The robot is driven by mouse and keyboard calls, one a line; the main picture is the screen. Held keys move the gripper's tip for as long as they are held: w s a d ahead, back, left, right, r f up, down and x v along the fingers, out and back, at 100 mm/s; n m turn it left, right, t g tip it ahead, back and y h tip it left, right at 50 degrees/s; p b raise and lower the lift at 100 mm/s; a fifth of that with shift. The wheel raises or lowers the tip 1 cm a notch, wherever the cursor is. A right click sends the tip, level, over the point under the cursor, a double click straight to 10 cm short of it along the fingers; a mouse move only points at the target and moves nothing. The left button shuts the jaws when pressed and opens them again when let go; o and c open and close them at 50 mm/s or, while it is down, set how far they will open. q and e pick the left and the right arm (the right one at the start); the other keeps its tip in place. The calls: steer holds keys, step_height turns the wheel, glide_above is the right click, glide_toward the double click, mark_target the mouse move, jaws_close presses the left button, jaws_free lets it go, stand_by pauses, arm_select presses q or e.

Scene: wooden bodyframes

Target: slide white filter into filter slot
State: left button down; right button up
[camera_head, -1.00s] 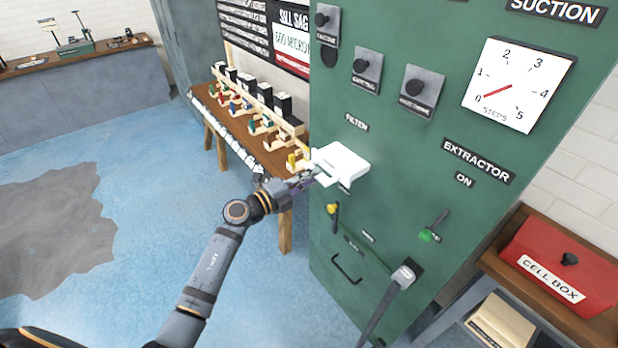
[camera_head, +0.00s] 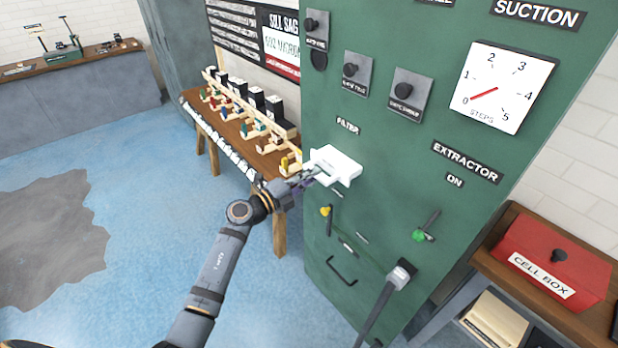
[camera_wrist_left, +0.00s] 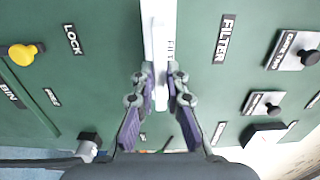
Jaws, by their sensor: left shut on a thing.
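The white filter (camera_head: 336,166) is at the front of the green cabinet (camera_head: 395,150), below the FILTER label (camera_head: 348,127). My left gripper (camera_head: 308,178) is shut on its near edge. In the left wrist view the filter (camera_wrist_left: 158,40) stands between the two fingers of my left gripper (camera_wrist_left: 160,92), its far end close to the cabinet face. The slot itself is hidden behind the filter, and I cannot tell how deep the filter sits. My right gripper is not in view.
A yellow knob (camera_head: 325,212), a handle (camera_head: 342,271) and a grey plug with a cable (camera_head: 400,274) are below the filter. A wooden bench (camera_head: 240,135) with small coloured parts stands left of the cabinet. A red cell box (camera_head: 552,262) is at the right. The blue floor is open.

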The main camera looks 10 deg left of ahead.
arm_select(q)
steer(key=shift+x, duration=2.75)
steer(key=c, duration=1.3)
jaws_free()
steer(key=shift+a, duration=0.1)
glide_toward(325, 169)
steer(key=s, duration=0.1)
steer(key=s+r, duration=0.1)
steer(key=s, duration=0.1)
steer(key=shift+a+r, duration=0.3)
steer(key=shift+a, duration=0.1)
